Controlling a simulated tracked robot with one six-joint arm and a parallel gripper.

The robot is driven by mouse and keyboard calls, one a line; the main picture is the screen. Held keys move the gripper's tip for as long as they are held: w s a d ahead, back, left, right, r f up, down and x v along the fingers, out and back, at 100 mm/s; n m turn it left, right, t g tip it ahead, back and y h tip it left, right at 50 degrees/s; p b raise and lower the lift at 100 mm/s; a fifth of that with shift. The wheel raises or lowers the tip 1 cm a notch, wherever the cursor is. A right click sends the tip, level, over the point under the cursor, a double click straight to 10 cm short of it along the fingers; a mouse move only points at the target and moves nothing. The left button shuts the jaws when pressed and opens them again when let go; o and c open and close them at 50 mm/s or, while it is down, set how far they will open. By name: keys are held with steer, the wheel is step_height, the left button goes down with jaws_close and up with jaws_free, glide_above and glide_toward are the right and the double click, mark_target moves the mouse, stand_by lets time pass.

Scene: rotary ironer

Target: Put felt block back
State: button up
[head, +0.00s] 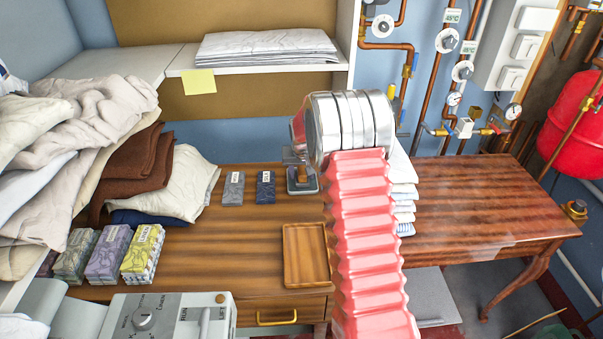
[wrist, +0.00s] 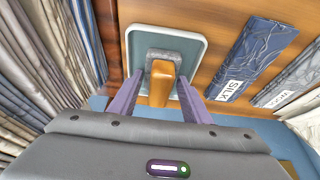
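The felt block (wrist: 185,47) is a grey pad with an upright wooden handle (wrist: 161,80). It sits in a small pale-rimmed tray (wrist: 134,40) on the wooden table. My gripper (wrist: 161,82) is over it, with one purple finger on each side of the handle. Narrow gaps show between the fingers and the handle, so the gripper looks open. In the head view the small tray (head: 301,187) stands at the table's back, with the block partly hidden by my arm.
A blue silk packet (head: 265,187) and a grey packet (head: 233,188) lie left of the small tray. An empty wooden tray (head: 306,255) lies nearer the front. Folded white cloths (head: 402,195) are stacked to the right. Piled linen (head: 90,130) fills the left. The right tabletop (head: 480,200) is clear.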

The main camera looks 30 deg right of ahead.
steer(key=shift+r, duration=0.15)
steer(key=v, duration=1.2)
steer(key=shift+s, duration=0.1)
stand_by(0.6)
